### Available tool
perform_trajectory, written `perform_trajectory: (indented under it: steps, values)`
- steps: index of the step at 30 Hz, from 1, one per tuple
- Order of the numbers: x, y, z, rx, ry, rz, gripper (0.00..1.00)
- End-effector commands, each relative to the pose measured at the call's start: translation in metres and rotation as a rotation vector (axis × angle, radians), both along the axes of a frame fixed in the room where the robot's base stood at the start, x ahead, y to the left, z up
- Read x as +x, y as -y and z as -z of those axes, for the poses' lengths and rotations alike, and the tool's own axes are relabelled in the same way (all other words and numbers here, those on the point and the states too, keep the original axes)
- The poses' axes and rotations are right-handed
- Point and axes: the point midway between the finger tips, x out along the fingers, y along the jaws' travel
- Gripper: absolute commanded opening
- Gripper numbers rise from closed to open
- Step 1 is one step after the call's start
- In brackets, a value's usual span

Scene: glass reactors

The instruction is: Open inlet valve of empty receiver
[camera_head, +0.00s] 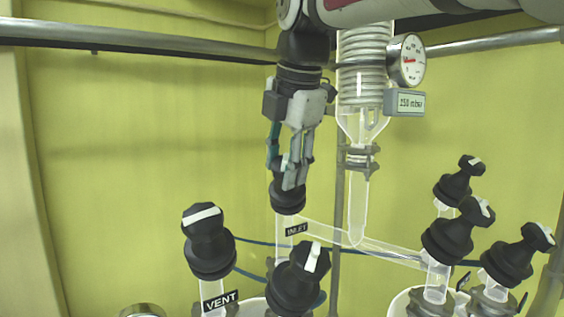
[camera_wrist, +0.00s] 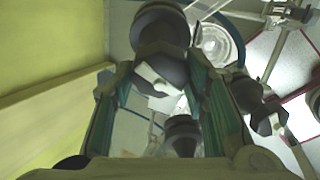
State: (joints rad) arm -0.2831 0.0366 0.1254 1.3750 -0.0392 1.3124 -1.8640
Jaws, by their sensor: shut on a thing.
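My gripper (camera_head: 288,180) points down at the centre of the head view, its fingers closed around the top of a black valve knob (camera_head: 288,199). This knob sits on a glass tube with an INLET label (camera_head: 297,230). In the wrist view, the knob (camera_wrist: 162,50) with a white mark lies between the fingers of my gripper (camera_wrist: 165,85). The fingers hide much of the knob's handle in the head view, so its exact turn is hard to tell there. The glass vessel below the inlet is mostly cut off by the lower edge.
A VENT valve (camera_head: 208,243) stands at left, another black valve (camera_head: 297,280) just in front. Several black valves, including one at right (camera_head: 458,232), crowd the right side. A glass condenser (camera_head: 362,75) with a gauge (camera_head: 406,60) and a 250 mbar display (camera_head: 405,102) stands close right of my gripper.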

Motion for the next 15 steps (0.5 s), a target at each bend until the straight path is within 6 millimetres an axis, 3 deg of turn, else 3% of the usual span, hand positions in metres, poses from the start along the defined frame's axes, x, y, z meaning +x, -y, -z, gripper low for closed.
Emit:
perform_trajectory:
  steps: [15]
  values:
    - [-0.0004,-0.0003,0.0008,-0.059,-0.009,-0.096,0.13]
